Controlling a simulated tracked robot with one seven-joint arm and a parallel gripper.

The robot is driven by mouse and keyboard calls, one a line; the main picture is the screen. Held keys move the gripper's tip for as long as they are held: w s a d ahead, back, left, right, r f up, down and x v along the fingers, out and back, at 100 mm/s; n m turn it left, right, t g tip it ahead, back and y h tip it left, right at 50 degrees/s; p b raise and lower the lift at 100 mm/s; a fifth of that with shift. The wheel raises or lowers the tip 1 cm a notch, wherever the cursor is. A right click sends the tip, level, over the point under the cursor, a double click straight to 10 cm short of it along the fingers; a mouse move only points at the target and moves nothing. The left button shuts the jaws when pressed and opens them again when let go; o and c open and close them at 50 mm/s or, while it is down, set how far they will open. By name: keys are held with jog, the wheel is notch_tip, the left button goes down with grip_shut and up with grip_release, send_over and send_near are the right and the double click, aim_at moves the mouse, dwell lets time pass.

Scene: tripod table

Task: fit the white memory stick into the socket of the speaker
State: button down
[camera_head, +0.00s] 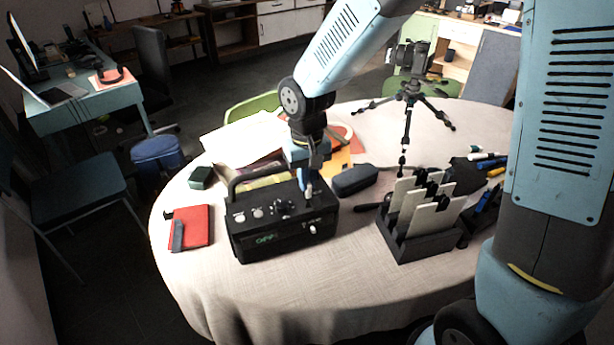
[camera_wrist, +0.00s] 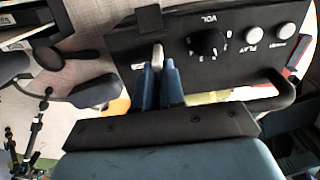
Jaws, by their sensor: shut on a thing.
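The speaker (camera_head: 262,242) is a black box with a carry handle, knobs and a green display, standing on the table. Its top panel (camera_wrist: 225,66) fills the upper part of the wrist view, with a VOL knob and round buttons. My gripper (camera_head: 309,192) is above the right end of the speaker's top. In the wrist view its blue fingers (camera_wrist: 167,72) are shut on the white memory stick (camera_wrist: 158,54). The stick's pale end shows beyond the fingers, close to the panel. The socket is not clearly visible, and I cannot tell whether the stick touches it.
A black rack (camera_head: 425,243) with white panels stands right of the speaker. A dark case (camera_head: 354,180) lies behind it, and a red notebook (camera_head: 197,226) lies to the left. A small tripod with a camera (camera_head: 411,95) stands at the back. The tablecloth's front is clear.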

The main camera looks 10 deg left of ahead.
jog(key=shift+f, duration=0.95)
jog(key=c, duration=1.1)
grip_release()
jog(key=shift+c, duration=0.2)
notch_tip(320, 180, up, 14)
jog(key=shift+f, duration=0.2)
jog(key=s+d+r+m+t, duration=0.1)
jog(key=s+d+r+t, duration=0.1)
jog(key=d, duration=0.7)
jog(key=s+d+r+m+t, duration=0.1)
jog(key=s+d+r, duration=0.4)
jog(key=d, duration=0.5)
jog(key=s+d+r+m+t, duration=0.2)
jog(key=s+d+r+m, duration=0.1)
jog(key=d, duration=0.7)
jog(key=shift+s+r+t, duration=0.3)
jog(key=shift+s+r, duration=0.05)
jog(key=shift+s, duration=0.45)
